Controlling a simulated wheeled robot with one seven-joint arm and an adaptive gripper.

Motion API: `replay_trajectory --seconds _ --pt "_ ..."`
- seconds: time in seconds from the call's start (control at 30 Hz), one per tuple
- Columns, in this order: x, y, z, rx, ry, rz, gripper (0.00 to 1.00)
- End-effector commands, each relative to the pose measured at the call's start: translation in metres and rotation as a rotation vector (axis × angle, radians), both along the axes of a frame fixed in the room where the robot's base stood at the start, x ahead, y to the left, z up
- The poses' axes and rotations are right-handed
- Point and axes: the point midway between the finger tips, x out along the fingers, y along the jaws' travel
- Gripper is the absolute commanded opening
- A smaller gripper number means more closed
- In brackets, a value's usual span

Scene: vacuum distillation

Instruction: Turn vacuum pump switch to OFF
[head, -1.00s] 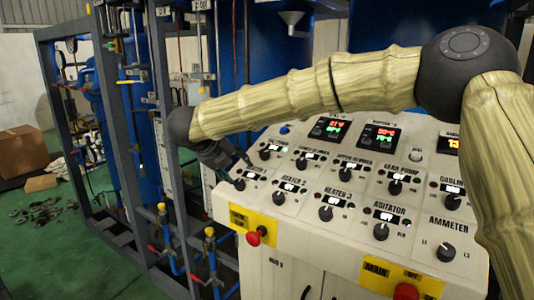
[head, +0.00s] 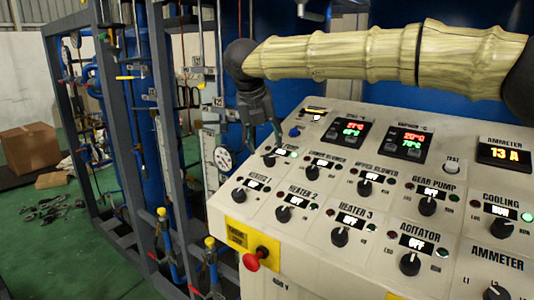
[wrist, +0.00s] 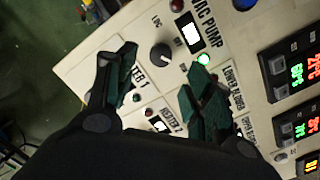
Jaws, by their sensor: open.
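The vacuum pump switch is a black rotary knob (head: 269,160) at the upper left of the sloped control panel. In the wrist view the knob (wrist: 160,53) sits beside the "VAC PUMP" label, a bright white display (wrist: 191,37) and a lit green lamp (wrist: 203,58). The display text is too bright to read there. My gripper (head: 262,138) is open and empty, pointing down just above this knob. In the wrist view its two fingers (wrist: 160,82) are spread, with the knob seen just beyond the gap between them. I see no contact.
The cream panel (head: 225,205) carries similar knobs close by, including Heater 1 (head: 238,195) and Heater 2 (head: 283,214). A red emergency button (head: 252,261) is on the front edge. A grey frame (head: 170,130) with pipes and a gauge (head: 222,158) stands left of the panel.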

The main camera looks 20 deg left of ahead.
Motion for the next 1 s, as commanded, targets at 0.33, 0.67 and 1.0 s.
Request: replay_trajectory --seconds 0.33,0.67,1.0 --pt "0.021 -0.003 -0.044 -0.001 0.002 0.000 0.52" --pt "0.026 -0.002 -0.057 0.000 0.000 0.002 0.52" --pt "0.026 -0.002 -0.057 0.000 0.000 0.002 0.21"
